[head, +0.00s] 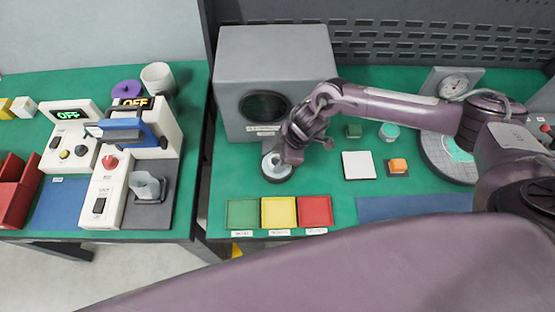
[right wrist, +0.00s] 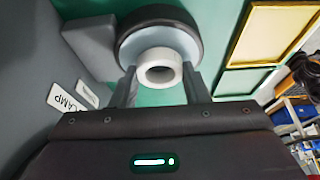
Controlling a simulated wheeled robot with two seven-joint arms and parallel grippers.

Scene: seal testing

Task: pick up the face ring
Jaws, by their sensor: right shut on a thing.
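The face ring (right wrist: 160,67), a small thick white ring with a dark hole, shows in the right wrist view. It is over a pale round seat with a broad black rim (right wrist: 128,47); I cannot tell whether it still touches the seat. My right gripper (right wrist: 160,78) is shut on the ring, one finger on each side. In the head view my right gripper (head: 284,156) is low over the round seat (head: 278,175), in front of the grey box, and largely hides the ring. My left gripper is not in view.
The grey box (head: 275,55) with a dark round window stands just behind. Green (head: 243,213), yellow (head: 279,212) and red (head: 315,210) trays lie in front. A white square pad (head: 358,165) is to the right. A gap separates the left bench with its devices.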

